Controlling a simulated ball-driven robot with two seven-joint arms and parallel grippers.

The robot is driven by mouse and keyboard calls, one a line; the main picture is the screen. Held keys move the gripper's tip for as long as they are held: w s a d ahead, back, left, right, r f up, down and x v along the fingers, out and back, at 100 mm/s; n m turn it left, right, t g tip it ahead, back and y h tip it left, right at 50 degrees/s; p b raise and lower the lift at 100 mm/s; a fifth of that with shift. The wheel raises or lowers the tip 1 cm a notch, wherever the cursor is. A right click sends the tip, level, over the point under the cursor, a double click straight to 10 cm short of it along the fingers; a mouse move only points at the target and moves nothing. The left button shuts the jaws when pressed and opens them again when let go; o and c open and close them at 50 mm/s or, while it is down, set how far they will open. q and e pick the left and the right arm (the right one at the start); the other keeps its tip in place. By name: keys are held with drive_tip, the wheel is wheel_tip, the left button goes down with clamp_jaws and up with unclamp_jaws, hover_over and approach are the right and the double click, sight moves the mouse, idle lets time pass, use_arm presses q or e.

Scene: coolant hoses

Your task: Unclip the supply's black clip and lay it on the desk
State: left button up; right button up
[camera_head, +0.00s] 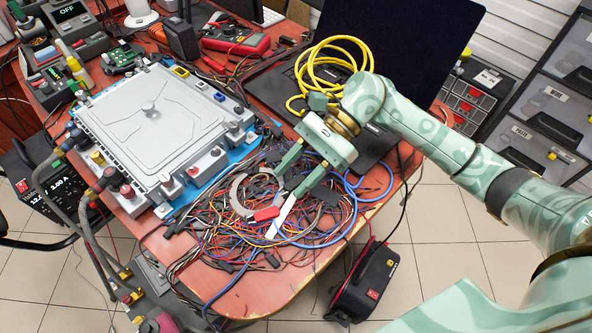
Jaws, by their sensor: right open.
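My right gripper (287,184) is open above the wire tangle on the desk, its two green fingers apart. I see nothing held between them. The power supply (58,192) with a lit display stands at the left, beside the desk's edge. I cannot pick out its black clip with certainty among the dark connectors and leads. The desk (262,293) has a reddish-brown top. A large grey-lidded unit (155,115) with ports along its edges lies on a blue mat. Thick hoses (88,215) run down from its left side. My left gripper is not in view.
A wire tangle (225,255) covers the desk's front middle, with a grey C-shaped piece (238,196) and a red-handled item (266,213). A laptop (395,50) bears a yellow cable coil (326,62). A black box (368,282) stands on the floor. The front corner is mostly bare.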

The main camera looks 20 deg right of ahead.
drive_tip(key=shift+w+d+r, duration=0.1)
drive_tip(key=shift+d+r, duration=0.05)
drive_tip(key=shift+d, duration=0.15)
use_arm(q)
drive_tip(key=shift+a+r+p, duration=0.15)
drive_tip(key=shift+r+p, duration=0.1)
drive_tip(key=shift+p, duration=0.1)
use_arm(e)
drive_tip(key=v, duration=1.5)
drive_tip(key=shift+d, duration=0.2)
drive_tip(key=shift+r, duration=0.1)
